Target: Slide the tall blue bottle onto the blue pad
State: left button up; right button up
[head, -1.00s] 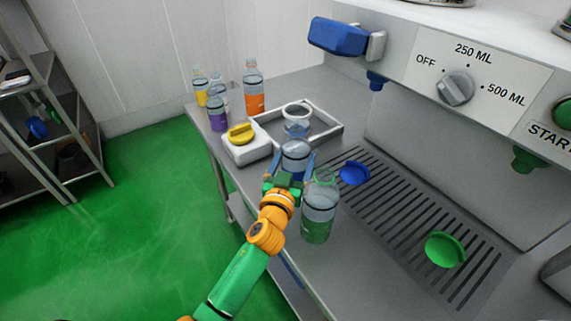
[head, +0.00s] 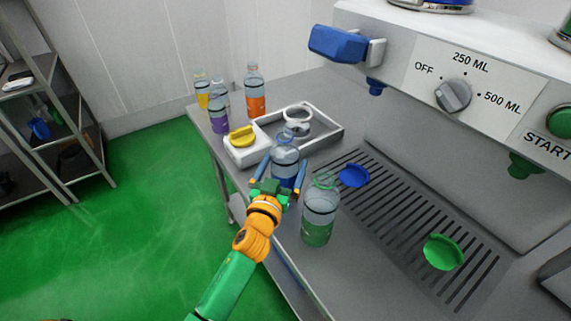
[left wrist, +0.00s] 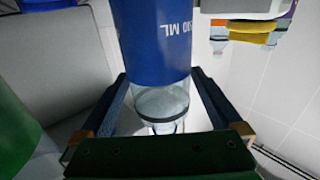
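The tall blue bottle (head: 284,151), clear with a blue band, stands upright in front of the tray. It fills the middle of the left wrist view (left wrist: 155,40), which shows it upside down. My left gripper (head: 284,172) has one finger on each side of it, and the fingertips appear to touch its sides. Whether its base rests on the table is hidden by the gripper. The blue pad (head: 354,176) is a round disc on the slotted grille, right of the bottle and bare. My right gripper is not in view.
A green bottle (head: 318,212) stands just right of my left gripper, near the grille. A green pad (head: 443,252) lies farther right. Several bottles stand at the back left.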

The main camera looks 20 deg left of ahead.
pick_arm(q)
jog(key=s+b, duration=0.1)
jog(key=s, duration=1.3)
jog(key=shift+d, duration=0.25)
dwell(0.4)
